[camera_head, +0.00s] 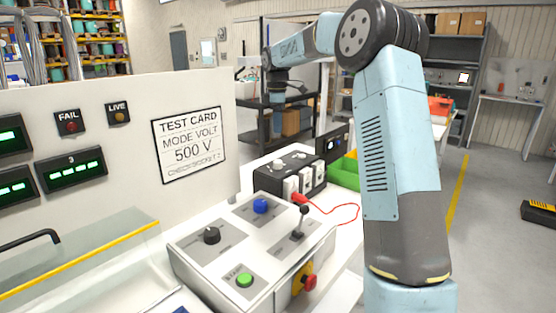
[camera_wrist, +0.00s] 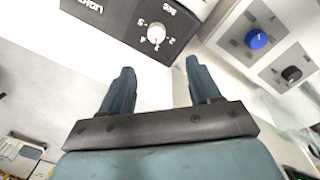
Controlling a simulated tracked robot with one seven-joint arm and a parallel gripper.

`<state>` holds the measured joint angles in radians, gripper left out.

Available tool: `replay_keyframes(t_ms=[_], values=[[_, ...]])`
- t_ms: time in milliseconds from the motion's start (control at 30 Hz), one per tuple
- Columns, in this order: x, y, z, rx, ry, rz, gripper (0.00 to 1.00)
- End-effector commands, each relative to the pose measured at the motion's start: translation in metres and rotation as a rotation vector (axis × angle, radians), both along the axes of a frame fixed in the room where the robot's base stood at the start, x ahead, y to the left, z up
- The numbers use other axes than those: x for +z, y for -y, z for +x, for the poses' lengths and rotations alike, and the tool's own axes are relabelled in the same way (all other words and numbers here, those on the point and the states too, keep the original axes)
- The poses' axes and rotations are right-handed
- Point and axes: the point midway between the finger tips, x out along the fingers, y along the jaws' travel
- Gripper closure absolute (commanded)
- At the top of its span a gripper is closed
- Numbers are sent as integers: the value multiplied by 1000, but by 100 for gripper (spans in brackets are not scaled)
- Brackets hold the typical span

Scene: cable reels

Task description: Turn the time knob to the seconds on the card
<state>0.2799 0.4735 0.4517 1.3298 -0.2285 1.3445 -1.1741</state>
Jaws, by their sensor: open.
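The time knob (camera_wrist: 156,34) is a small white dial on a dark panel (camera_wrist: 122,18) in the wrist view, with numbers around it and a small red mark on its lower edge, near the 3. I cannot read its exact setting. My gripper (camera_wrist: 160,69) is open and empty, its two dark blue fingers apart and pointing toward the panel, with the knob between and beyond their tips. I see no contact. The test card (camera_head: 189,145) on the white upright panel reads MODE VOLT and 500 V. Its bottom line is too small to read surely, and I make out no seconds.
The white console (camera_head: 255,240) carries a black knob (camera_head: 211,236), a blue knob (camera_head: 261,206), a lever (camera_head: 300,222) and a green button (camera_head: 244,280). A black socket box (camera_head: 270,180) with a red lead stands behind it, near a green bin (camera_head: 345,171).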

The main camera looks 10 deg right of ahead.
Motion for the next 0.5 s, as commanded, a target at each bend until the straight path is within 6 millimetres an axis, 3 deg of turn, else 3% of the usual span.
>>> replay_keyframes(t_ms=[267, 500], values=[[-14, 4, 12, 31, -12, 11, 38], [-49, 4, 12, 30, -14, 9, 38]])
